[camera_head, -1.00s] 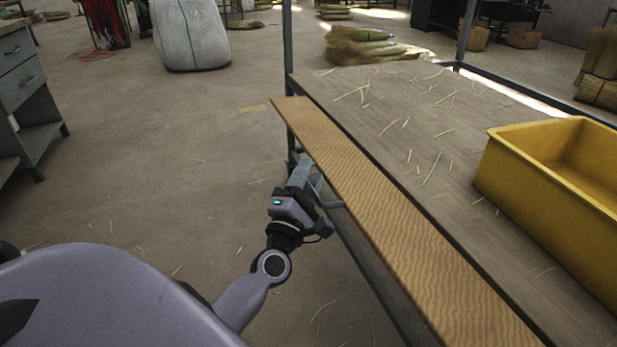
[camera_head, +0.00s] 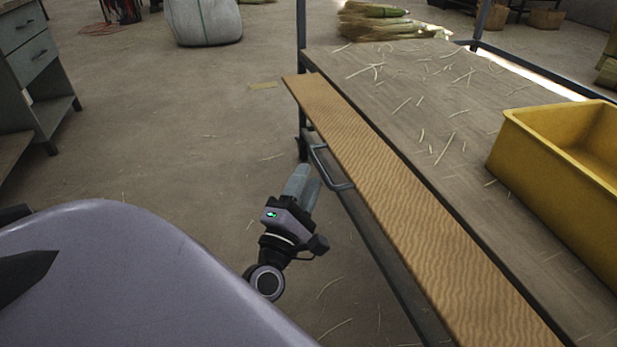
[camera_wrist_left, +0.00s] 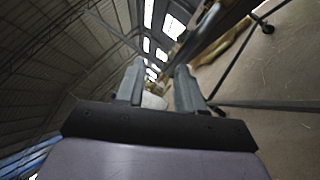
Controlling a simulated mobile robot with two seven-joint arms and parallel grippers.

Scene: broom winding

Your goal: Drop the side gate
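The side gate (camera_head: 385,185) is a long light-brown wood-grain board along the left side of the cart deck. Its broad face shows from above; I cannot tell its exact tilt. A grey bar handle (camera_head: 319,172) sticks out from its left edge near the far end. The right gripper is not in view.
The cart deck (camera_head: 440,110) carries loose straw and a yellow bin (camera_head: 560,165) at right. A metal post (camera_head: 301,50) stands at its far left corner. A drawer bench (camera_head: 35,65) is at far left. The floor (camera_head: 190,140) between bench and cart is mostly clear.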

